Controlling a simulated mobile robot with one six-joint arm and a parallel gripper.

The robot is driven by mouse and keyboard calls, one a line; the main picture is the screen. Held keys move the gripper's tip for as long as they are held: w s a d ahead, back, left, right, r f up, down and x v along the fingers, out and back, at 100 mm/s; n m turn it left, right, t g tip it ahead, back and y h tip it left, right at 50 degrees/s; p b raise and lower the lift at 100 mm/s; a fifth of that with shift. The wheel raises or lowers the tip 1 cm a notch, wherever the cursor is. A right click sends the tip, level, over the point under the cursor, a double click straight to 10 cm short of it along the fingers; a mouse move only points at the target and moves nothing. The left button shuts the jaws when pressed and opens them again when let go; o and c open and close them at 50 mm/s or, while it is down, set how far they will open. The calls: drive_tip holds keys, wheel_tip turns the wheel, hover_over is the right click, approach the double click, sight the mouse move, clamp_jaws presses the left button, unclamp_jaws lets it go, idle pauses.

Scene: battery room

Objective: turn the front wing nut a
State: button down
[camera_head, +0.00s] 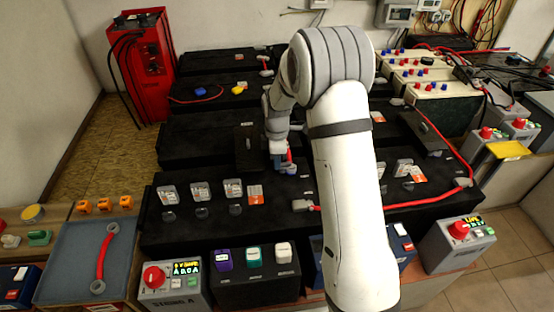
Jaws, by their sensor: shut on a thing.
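My gripper (282,166) points down at the back edge of the front black battery block (265,228), near the middle of the picture. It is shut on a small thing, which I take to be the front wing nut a. The fingers hide nearly all of the nut, so its angle cannot be told. A small red part (290,157) shows right beside the fingers. My white arm covers the block's middle right.
Clear cups (200,190) and an orange-white label (255,194) stand on the front block. A red cable (420,203) runs along its right side. A dark upright plate (247,148) stands just left of my gripper. A blue-grey tray (66,262) holds a red link (104,256).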

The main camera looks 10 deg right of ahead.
drive_tip(key=shift+r+n, duration=0.1)
drive_tip(key=shift+n, duration=0.4)
drive_tip(key=c, duration=1.5)
unclamp_jaws()
wheel_tip(320, 180, up, 8)
drive_tip(key=shift+f, duration=0.15)
drive_tip(key=shift+s, duration=0.1)
